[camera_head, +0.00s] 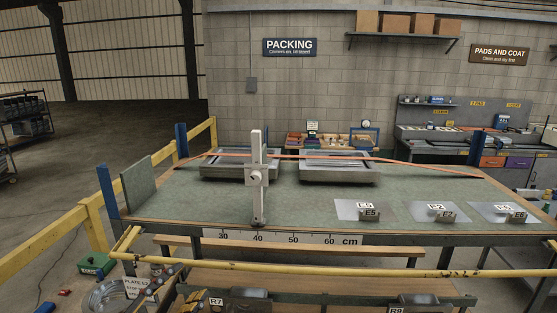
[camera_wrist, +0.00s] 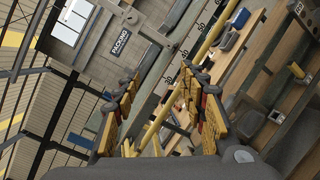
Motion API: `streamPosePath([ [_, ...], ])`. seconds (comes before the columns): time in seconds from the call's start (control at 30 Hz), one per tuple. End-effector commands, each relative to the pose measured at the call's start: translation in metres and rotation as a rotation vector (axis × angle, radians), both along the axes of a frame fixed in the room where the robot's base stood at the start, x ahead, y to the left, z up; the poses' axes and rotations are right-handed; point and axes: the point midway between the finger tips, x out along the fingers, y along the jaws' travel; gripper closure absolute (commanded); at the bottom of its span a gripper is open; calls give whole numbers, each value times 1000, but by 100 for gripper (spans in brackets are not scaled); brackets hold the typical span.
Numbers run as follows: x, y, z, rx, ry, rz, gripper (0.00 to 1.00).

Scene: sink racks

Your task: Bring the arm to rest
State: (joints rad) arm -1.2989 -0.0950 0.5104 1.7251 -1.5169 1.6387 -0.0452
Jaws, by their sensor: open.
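My gripper (camera_wrist: 164,100) shows in the wrist view, with its two yellow-padded fingers spread apart and nothing between them. It is open and empty. The wrist view is strongly tilted, and the bench edge with its ruler marks and a yellow rail (camera_wrist: 213,38) lie beyond the fingers. The green-topped bench (camera_head: 290,208) stands across the middle of the head view.
Two grey metal trays (camera_head: 240,178) (camera_head: 340,181) sit at the bench's back. A grey upright post (camera_head: 257,200) stands at its front edge. Plates labelled E5 (camera_head: 350,207) and E2 (camera_head: 430,210) lie right. A yellow rail (camera_head: 330,270) runs along the front. The bench's left top is clear.

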Motion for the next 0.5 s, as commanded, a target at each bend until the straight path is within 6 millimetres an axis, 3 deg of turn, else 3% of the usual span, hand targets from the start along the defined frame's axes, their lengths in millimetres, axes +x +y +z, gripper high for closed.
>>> streamPosePath([
  [0.17, -8, -15, -51, 48, 173, -8, 58],
  [0.27, -15, -34, -84, 104, 292, -36, 58],
  [0.37, -24, -64, -123, 197, 425, -93, 58],
  [0.5, -45, -122, -184, 429, 628, -234, 58],
])
